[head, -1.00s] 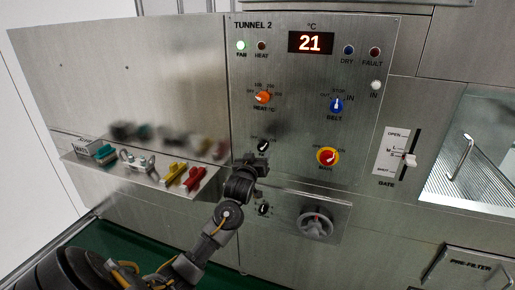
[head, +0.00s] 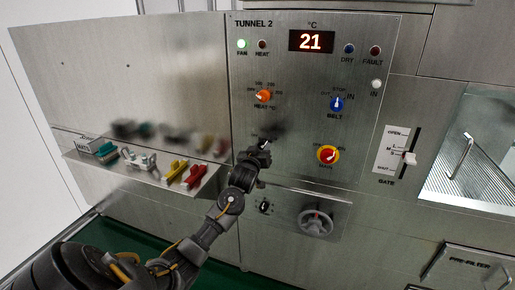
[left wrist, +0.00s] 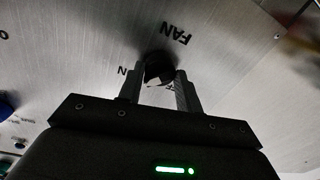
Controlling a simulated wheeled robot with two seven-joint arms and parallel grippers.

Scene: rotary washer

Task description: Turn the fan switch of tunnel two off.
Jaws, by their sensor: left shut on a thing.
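In the left wrist view the black fan switch (left wrist: 158,68) sits between the two fingers of my left gripper (left wrist: 160,82), beside the FAN lettering. The fingers are shut on it. The switch's exact pointer position is hidden. My right gripper is not in view.
An orange heat knob (head: 264,96), a blue belt knob (head: 337,104) and a red-yellow main switch (head: 328,155) surround it. Below are a small black knob (head: 264,207) and a handwheel (head: 317,223). A shelf (head: 150,180) with coloured parts juts out at left.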

